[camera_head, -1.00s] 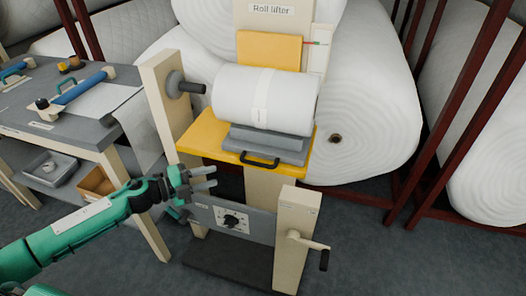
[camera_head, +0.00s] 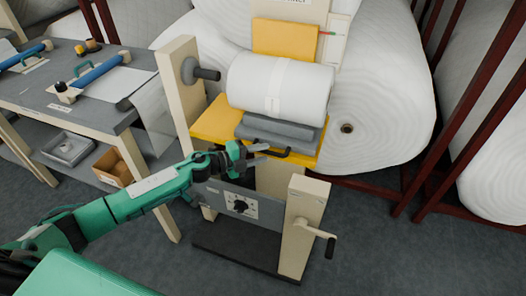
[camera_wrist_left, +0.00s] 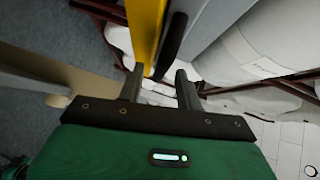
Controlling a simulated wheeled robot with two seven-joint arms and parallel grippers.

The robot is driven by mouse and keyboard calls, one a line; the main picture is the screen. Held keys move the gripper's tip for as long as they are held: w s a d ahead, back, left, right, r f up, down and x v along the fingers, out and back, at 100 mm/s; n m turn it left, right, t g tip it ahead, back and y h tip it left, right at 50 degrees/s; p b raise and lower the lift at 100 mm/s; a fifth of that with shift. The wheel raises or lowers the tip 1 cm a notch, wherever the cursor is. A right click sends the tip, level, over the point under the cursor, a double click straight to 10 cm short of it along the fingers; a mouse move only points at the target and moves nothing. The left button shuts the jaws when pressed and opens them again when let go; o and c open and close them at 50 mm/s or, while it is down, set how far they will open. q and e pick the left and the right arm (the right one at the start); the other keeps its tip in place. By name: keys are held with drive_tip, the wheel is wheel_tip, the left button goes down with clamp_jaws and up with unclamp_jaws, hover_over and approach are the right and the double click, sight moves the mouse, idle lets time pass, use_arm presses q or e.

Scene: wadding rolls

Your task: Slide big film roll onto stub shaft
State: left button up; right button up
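The big white film roll (camera_head: 300,90), with a pale band around it, lies on a grey cradle (camera_head: 262,138) on the yellow lifter platform (camera_head: 212,121). The dark stub shaft (camera_head: 207,74) sticks out from a round flange on the cream post, left of the roll and apart from it. My left gripper (camera_head: 266,154) is open at the platform's front edge, by the black handle (camera_head: 284,154). In the left wrist view, the fingers (camera_wrist_left: 160,82) are spread, with the handle (camera_wrist_left: 171,45) and yellow edge just beyond them. My right gripper is out of view.
A crank (camera_head: 318,231) sits on the short front post, and a dial panel (camera_head: 240,206) is below the platform. A grey workbench (camera_head: 60,95) stands at left. Large white rolls (camera_head: 385,100) and dark red racks (camera_head: 475,120) fill the back and right.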

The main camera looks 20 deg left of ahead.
use_arm(q)
drive_tip(key=shift+w+d, duration=0.4)
drive_tip(key=shift+d, duration=0.1)
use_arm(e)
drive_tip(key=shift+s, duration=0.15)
use_arm(q)
clamp_jaws()
drive_tip(key=shift+a+f, duration=0.1)
drive_tip(key=shift+a, duration=0.05)
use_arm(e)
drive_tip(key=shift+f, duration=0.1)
